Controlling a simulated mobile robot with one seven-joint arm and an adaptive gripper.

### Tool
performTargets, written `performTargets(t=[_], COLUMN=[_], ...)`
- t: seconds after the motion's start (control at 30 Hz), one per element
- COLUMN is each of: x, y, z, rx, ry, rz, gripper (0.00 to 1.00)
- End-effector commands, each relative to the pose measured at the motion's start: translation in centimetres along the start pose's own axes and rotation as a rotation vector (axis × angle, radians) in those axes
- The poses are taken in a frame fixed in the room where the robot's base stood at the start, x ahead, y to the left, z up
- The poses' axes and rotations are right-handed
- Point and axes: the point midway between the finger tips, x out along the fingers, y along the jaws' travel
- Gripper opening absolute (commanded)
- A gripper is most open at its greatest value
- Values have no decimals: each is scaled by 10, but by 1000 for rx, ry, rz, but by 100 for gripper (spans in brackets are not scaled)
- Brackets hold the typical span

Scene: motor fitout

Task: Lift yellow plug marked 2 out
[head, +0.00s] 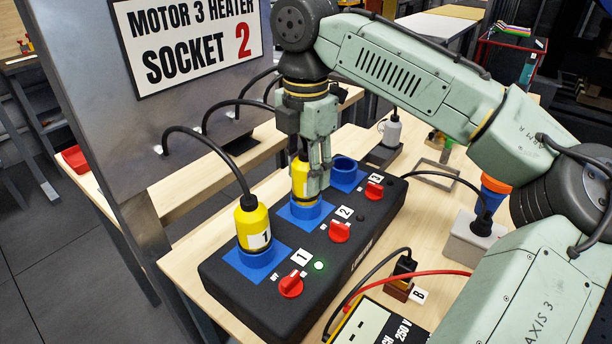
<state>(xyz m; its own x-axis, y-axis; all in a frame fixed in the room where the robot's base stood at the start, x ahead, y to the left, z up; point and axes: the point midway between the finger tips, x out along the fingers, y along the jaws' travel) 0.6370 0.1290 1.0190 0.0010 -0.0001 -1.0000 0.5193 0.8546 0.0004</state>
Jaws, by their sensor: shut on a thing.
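The yellow plug marked 2 (299,180) stands upright at the middle blue socket (298,210) of a black socket box (228,288). My gripper (318,172) points down over it and is shut on it. The fingers hide part of the plug and its label. I cannot tell how deep the plug sits in the socket. A yellow plug marked 1 (253,222) stands in the front blue socket (257,262). The third blue socket (346,172), at the back, looks empty.
Red switches (340,232) sit beside the sockets, and a green light (319,266) shows by number 1. Black cables (190,131) arch from a metal panel bearing a "SOCKET 2" sign (190,40). A meter (378,325), a grey block with an orange-topped plug (468,247) and a grey frame (434,174) stand to the right.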

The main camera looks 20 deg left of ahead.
Motion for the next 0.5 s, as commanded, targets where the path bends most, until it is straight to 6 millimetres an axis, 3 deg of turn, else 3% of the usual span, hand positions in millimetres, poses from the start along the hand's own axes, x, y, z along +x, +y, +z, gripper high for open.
performTargets(t=[0.17, 0.5], x=[-24, -30], y=[1, -80], z=[-1, -15], rx=[-2, 5], ry=[3, -3], rz=[3, 0], gripper=[6, 6])
